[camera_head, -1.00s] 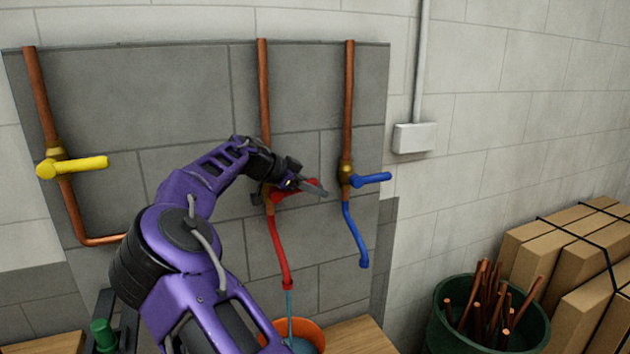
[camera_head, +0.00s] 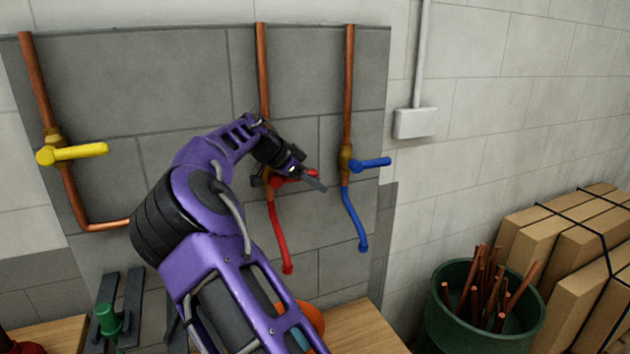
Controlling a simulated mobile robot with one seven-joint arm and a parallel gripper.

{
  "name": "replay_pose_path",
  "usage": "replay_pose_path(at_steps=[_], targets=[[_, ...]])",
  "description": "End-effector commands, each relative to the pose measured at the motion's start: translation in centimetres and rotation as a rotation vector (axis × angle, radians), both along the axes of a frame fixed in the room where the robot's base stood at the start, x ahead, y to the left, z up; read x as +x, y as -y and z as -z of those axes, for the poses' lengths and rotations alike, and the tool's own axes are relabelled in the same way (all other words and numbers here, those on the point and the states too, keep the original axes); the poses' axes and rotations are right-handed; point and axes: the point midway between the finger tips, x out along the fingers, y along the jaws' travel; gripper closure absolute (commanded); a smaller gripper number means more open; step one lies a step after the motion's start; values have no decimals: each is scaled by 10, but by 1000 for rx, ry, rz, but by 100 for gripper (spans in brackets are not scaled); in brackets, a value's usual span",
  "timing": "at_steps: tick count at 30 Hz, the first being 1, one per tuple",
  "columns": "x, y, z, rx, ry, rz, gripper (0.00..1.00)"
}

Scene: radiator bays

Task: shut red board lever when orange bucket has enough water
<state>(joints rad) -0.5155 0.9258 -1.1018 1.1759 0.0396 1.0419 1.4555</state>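The red lever (camera_head: 282,181) sits on the middle copper pipe and points right, partly hidden by my gripper. My gripper (camera_head: 315,182) is at the lever; its fingers overlap the lever, and I cannot tell whether they are shut on it. A red hose (camera_head: 278,236) hangs below the valve, and no water stream shows under its end. The orange bucket (camera_head: 312,318) stands on the wooden bench below, mostly hidden by my arm.
A yellow lever (camera_head: 78,153) is on the left pipe and a blue lever (camera_head: 372,163) on the right pipe, close to my gripper. A green bin (camera_head: 455,325) of copper pipes and cardboard boxes (camera_head: 565,225) stand at right. A green knobbed item (camera_head: 108,320) is at lower left.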

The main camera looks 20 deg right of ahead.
Motion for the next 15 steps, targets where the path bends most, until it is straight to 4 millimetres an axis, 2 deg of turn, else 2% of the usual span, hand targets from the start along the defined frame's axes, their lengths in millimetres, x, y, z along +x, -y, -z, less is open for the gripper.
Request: replay_pose_path(at_steps=[1,2,11,15], targets=[[0,0,0,-1,0,0,45],[0,0,0,-1,0,0,41],[0,0,-1,-2,0,-1,41],[-1,-9,-9,-3,1,-2,41]])
